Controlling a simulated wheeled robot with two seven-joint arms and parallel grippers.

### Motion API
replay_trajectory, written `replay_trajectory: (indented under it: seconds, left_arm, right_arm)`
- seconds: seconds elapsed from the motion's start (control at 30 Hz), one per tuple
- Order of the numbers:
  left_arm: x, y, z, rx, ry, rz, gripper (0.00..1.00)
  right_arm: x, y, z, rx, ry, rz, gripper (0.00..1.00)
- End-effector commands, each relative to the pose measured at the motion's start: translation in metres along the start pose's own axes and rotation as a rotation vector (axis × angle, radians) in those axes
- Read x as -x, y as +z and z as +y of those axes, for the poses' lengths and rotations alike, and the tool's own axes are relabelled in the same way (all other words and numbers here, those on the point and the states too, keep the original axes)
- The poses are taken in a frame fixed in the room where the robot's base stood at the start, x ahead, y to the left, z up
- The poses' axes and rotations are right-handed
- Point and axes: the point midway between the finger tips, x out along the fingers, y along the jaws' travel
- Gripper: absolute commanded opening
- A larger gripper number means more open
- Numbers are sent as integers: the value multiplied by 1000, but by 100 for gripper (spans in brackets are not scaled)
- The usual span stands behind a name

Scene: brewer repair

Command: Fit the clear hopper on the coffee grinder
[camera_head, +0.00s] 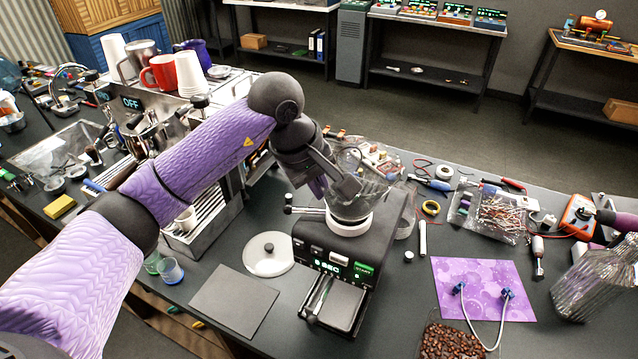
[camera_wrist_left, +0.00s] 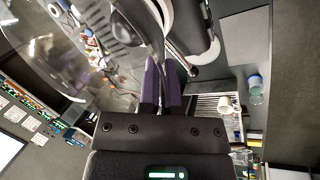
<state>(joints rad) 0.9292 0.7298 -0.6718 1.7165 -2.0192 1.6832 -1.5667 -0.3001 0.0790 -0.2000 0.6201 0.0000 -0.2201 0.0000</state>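The clear hopper (camera_head: 352,190) stands at the top of the dark coffee grinder (camera_head: 335,252), with its lower end at the white collar (camera_head: 348,224). Whether it is fully seated cannot be told. My left gripper (camera_head: 322,188) reaches the hopper's left side from above. In the left wrist view its purple fingers (camera_wrist_left: 164,65) are close together on a dark edge of the hopper, whose clear wall (camera_wrist_left: 45,50) spreads to the left. A purple and dark part of my right gripper (camera_head: 608,220) shows at the right edge; its fingertips are unclear.
A coffee bean tray (camera_head: 450,342), a purple mat (camera_head: 484,288) and a ribbed clear container (camera_head: 600,280) are at the right.

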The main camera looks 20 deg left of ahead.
Motion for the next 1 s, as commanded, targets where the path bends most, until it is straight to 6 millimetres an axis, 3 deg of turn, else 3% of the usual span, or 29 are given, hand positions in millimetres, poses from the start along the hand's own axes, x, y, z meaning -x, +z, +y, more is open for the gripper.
replay_trajectory:
  seconds: [0.03, 0.2, 0.5, 0.8, 1.0]
  left_arm:
    - [1, 0, 0, 0, 2, 1, 8]
    - [0, 0, 0, 0, 1, 0, 44]
    - [6, -1, 0, 0, 3, 2, 45]
    - [77, -1, 0, -1, 4, 5, 45]
    - [99, 0, 0, 1, 1, 1, 45]
  right_arm:
    - [0, 0, 0, 0, 0, 0, 59]
    - [0, 0, 1, 0, 1, 0, 59]
    - [-2, 0, 1, 0, 1, 0, 59]
    - [-13, 2, 1, 0, 1, -1, 59]
    - [-14, 2, 1, 1, 1, -1, 59]
